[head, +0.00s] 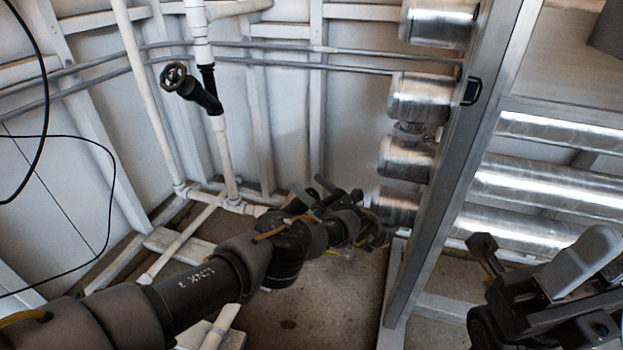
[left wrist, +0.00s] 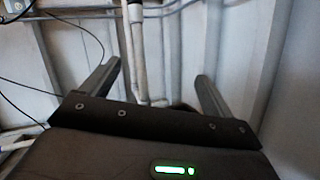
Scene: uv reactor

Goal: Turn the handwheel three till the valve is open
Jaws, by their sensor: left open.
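A dark handwheel (head: 173,76) sits on the end of a black angled valve body (head: 198,93), which joins a white vertical pipe (head: 222,150) at the upper left of the head view. My left gripper (head: 318,192) is below and to the right of the handwheel, apart from it. In the left wrist view its two fingers (left wrist: 155,85) stand wide apart with nothing held between them. I cannot make out the handwheel in that view. My right gripper (head: 540,270) is at the lower right of the head view, and whether it is open is unclear.
Shiny metal cylinders (head: 420,97) stand by a grey upright frame post (head: 455,185) right of my left gripper. Thin horizontal conduits (head: 300,47) run along the wall. Black cables (head: 95,145) hang at the left. Space before the handwheel looks clear.

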